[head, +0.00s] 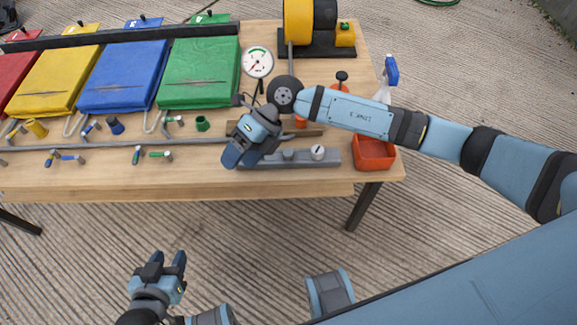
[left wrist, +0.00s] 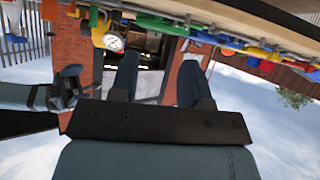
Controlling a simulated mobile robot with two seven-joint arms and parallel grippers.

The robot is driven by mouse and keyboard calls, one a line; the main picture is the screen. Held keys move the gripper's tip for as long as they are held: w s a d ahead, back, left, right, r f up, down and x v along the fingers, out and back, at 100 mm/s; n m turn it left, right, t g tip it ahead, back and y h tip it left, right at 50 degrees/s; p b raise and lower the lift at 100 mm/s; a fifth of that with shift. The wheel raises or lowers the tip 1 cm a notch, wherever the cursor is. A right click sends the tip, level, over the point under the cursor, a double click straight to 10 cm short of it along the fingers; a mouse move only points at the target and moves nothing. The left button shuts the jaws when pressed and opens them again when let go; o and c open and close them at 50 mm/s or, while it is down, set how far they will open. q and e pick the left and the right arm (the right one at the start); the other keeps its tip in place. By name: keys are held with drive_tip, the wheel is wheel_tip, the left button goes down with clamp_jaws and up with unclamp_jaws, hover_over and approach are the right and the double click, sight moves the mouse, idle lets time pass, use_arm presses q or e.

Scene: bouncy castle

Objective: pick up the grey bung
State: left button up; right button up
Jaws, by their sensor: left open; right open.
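A small light-grey round piece (head: 318,152) sits on a long grey block (head: 265,161) near the bench's front edge; it may be the grey bung, but I cannot tell for sure. My right gripper (head: 236,157) is open and points down to the left over the left end of that block, left of the round piece. It hides part of the bench there. My left gripper (head: 166,262) is open and empty, low in front of the bench and well away from it. Its two fingers (left wrist: 157,78) also show apart in the left wrist view.
Red, yellow (head: 58,78), blue (head: 122,76) and green (head: 198,73) folded pads lie on the bench (head: 120,181). Yellow, blue and green cups stand before them. A gauge (head: 257,62), blower (head: 298,20), red tray (head: 374,153) and spray bottle (head: 388,78) are near my right arm.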

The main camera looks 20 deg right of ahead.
drive_tip(key=w+d+f+t+h+b, duration=0.2)
drive_tip(key=w+d+f+h+b, duration=0.15)
drive_tip(key=w+d+h, duration=0.35)
drive_tip(key=t+h, duration=0.2)
hover_over(288, 152)
drive_tip(key=f, duration=0.2)
drive_tip(key=f+b, duration=0.1)
drive_tip(key=f, duration=0.4)
drive_tip(key=shift+w+d+f, duration=0.3)
drive_tip(key=shift+d, duration=0.05)
drive_tip(key=shift+f+b, duration=0.3)
drive_tip(key=shift+f, duration=0.25)
drive_tip(key=f, duration=0.3)
drive_tip(key=f+b, duration=0.1)
drive_tip(key=shift+s+a+f, duration=0.3)
drive_tip(key=shift+f, duration=0.35)
drive_tip(key=shift+r, duration=0.1)
drive_tip(key=c, duration=1)
use_arm(q)
drive_tip(key=f, duration=0.1)
drive_tip(key=d+f, duration=0.1)
drive_tip(key=f, duration=0.1)
drive_tip(key=shift+w+f+h, duration=0.15)
drive_tip(key=shift+w+h, duration=0.05)
drive_tip(key=shift+h, duration=0.1)
